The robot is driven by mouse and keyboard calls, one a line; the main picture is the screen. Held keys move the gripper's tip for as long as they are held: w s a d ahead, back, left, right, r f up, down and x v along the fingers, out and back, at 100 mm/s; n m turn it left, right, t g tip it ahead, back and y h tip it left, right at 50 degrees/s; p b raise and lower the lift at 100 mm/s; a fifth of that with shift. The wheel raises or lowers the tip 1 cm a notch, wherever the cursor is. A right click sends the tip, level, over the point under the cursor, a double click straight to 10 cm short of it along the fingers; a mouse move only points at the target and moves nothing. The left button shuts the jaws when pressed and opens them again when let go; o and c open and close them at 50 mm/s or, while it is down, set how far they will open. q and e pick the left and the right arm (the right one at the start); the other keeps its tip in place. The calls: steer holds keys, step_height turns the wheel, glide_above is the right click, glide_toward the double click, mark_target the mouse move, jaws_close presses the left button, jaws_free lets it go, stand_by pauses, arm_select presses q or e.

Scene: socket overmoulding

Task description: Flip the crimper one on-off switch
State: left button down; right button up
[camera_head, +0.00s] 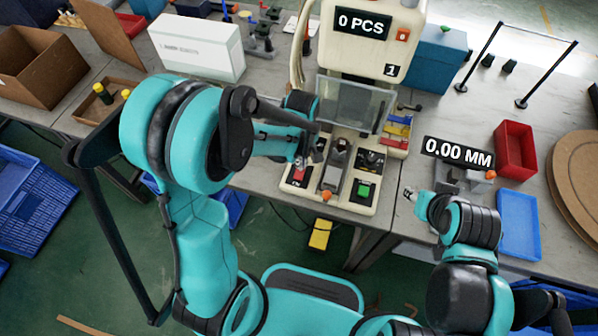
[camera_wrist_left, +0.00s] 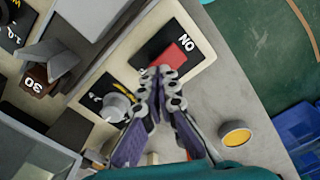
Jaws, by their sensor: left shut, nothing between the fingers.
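Crimper one (camera_head: 392,50) is the cream machine marked 1, with a 0 PCS display. Its on-off switch is a red and black rocker on the front left of its base; in the left wrist view the switch (camera_wrist_left: 172,56) lies beside the ON label. My left gripper (camera_head: 303,163) is over this corner. In the left wrist view its fingers (camera_wrist_left: 163,72) are closed together, empty, with the tips at the switch's near edge; I cannot tell whether they touch. My right gripper (camera_head: 408,194) is right of the crimper, small and unclear.
A dial (camera_wrist_left: 117,106) sits close to the left fingers. A green button (camera_head: 364,191) is on the base's right side. A red bin (camera_head: 515,148) and a blue tray (camera_head: 519,225) lie to the right. A white box (camera_head: 197,46) stands behind my left arm.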

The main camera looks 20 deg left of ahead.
arm_select(q)
steer(key=shift+f+b, duration=0.4)
steer(key=shift+f, duration=0.15)
steer(key=shift+r, duration=0.1)
step_height(320, 180, up, 7)
steer(key=p, duration=0.5)
stand_by(0.4)
stand_by(0.5)
steer(key=s+a+r+m+t, duration=0.2)
steer(key=s+r+m+t, duration=0.1)
steer(key=s+r+m, duration=0.2)
steer(key=s+a+r+m+t, duration=0.2)
steer(key=s+r+m+t, duration=0.2)
steer(key=r, duration=0.4)
steer(key=s+m, duration=0.1)
steer(key=m, duration=0.1)
steer(key=shift+s+a+m, duration=0.15)
steer(key=shift+a+m, duration=0.15)
steer(key=shift+a, duration=0.05)
